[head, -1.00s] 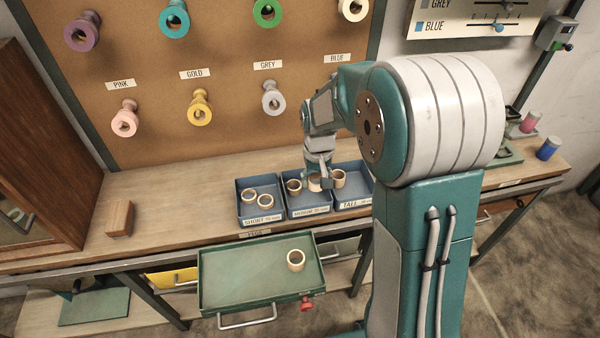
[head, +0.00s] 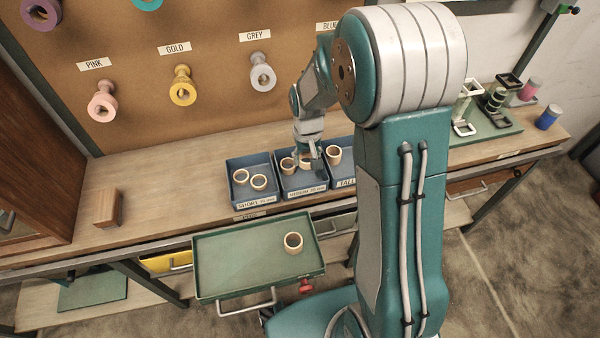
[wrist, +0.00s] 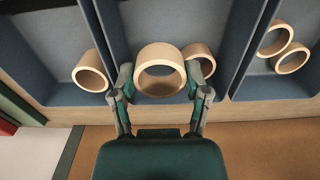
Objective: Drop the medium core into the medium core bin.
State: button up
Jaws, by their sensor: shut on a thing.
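My gripper (head: 304,160) is shut on a wooden ring core, the medium core (wrist: 160,53), with one finger on each side of it. In the wrist view my gripper (wrist: 159,80) holds this core over the middle bin. The medium core bin (head: 303,188) is a blue tray labelled MEDIUM, between the short and tall bins. Another core (head: 287,165) lies in it and also shows in the wrist view (wrist: 200,55), partly behind the held core. In the head view the held core is mostly hidden by my fingers. Its height above the bin floor is hard to tell.
The short bin (head: 251,198) at left holds two cores. The tall bin (head: 346,183) at right holds one core (head: 333,155). A green tray (head: 240,265) with one core (head: 293,241) juts out below. A wooden block (head: 106,207) stands on the bench.

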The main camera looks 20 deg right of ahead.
aim_at(306, 173)
jog(key=shift+f, duration=0.15)
jog(key=o, duration=0.8)
notch_tip(306, 173, up, 12)
jog(key=shift+f, duration=0.1)
dwell(0.6)
